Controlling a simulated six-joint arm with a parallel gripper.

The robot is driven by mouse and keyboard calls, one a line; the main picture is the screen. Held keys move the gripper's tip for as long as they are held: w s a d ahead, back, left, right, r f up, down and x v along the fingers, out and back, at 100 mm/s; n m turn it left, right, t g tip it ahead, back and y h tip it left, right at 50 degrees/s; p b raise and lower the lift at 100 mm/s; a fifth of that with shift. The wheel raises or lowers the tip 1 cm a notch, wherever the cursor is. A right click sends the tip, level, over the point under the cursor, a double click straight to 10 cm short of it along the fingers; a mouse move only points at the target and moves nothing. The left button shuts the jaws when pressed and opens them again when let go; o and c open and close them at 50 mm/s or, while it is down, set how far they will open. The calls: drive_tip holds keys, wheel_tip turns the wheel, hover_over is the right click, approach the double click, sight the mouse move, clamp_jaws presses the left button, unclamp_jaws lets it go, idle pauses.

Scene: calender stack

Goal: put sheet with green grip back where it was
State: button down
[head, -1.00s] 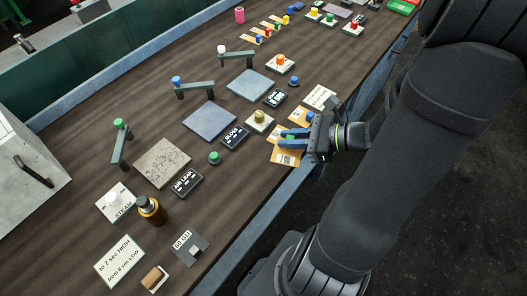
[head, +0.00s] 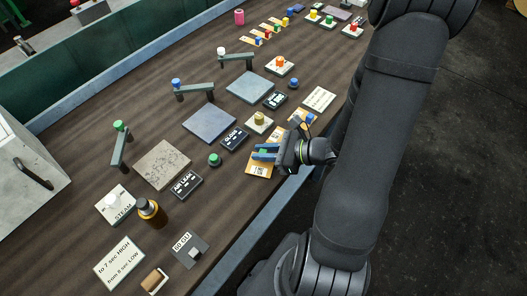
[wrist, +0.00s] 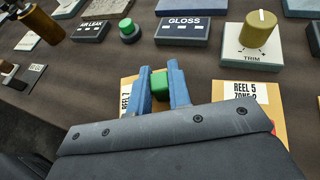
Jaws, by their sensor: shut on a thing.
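The tan sheet with the green grip (head: 258,170) is near the table's front edge, left of a second tan sheet. Its green grip (wrist: 160,83) is between the blue fingers of my gripper (wrist: 163,82), which is shut on it. In the head view my gripper (head: 265,152) reaches in from the right. I cannot tell whether the sheet touches the table. In the wrist view the sheet is mostly hidden by my gripper; a white label edge shows at its left.
The GLOSS plate (head: 234,137), green knob (head: 215,159) and TRIM knob (head: 260,119) stand behind. Several tan sheets with coloured grips (head: 251,41) lie at the back.

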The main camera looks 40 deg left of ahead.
drive_tip(key=shift+f, duration=0.25)
drive_tip(key=c, duration=1.3)
unclamp_jaws()
drive_tip(key=shift+c, duration=0.2)
drive_tip(key=v, duration=1.2)
drive_tip(key=shift+a, duration=0.1)
